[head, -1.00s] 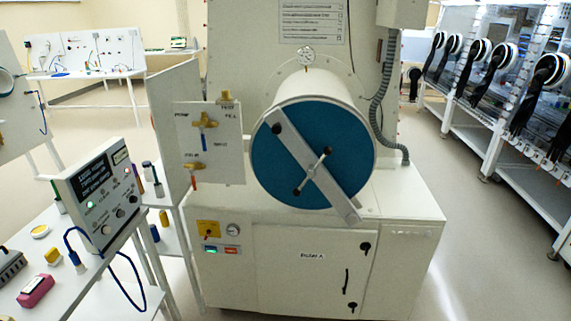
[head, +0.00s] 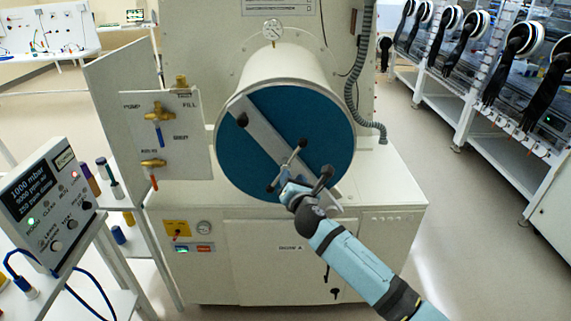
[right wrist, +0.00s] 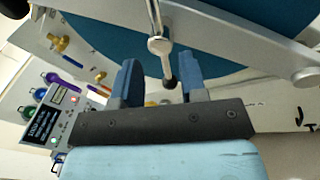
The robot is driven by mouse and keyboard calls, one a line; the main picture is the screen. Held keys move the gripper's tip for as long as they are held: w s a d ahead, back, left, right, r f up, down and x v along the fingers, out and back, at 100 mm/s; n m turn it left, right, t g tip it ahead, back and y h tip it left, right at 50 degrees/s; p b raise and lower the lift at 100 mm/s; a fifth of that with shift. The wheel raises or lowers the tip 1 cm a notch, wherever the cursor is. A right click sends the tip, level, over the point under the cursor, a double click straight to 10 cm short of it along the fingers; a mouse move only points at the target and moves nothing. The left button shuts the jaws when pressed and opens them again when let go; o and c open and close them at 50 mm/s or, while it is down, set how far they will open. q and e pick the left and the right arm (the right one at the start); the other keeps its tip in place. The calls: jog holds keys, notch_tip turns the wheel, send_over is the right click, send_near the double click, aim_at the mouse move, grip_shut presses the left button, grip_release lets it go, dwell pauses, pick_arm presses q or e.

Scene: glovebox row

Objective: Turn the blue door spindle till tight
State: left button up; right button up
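The round blue door (head: 262,165) closes the end of a white cylinder, with a grey diagonal bar (head: 262,122) across it. The spindle's silver cross handle (head: 290,161) sits at the door's middle, with black knobs on its ends. My right gripper (head: 285,183) is at the handle's lower end. In the right wrist view, my right gripper (right wrist: 161,72) is open, its two blue fingers on either side of the handle's black knob (right wrist: 170,83). The knob appears apart from both fingers; depth is hard to tell. The spindle handle (right wrist: 158,44) runs up from there. My left gripper is not in view.
A valve panel (head: 185,140) with brass valves stands left of the door. A control box (head: 48,205) with a lit display is on the table at lower left. A grey hose (head: 352,98) runs down right of the cylinder. Floor at right is clear.

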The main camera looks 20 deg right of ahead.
aim_at(286, 166)
jog(key=w, duration=0.7)
jog(key=shift+d, duration=0.2)
grip_shut()
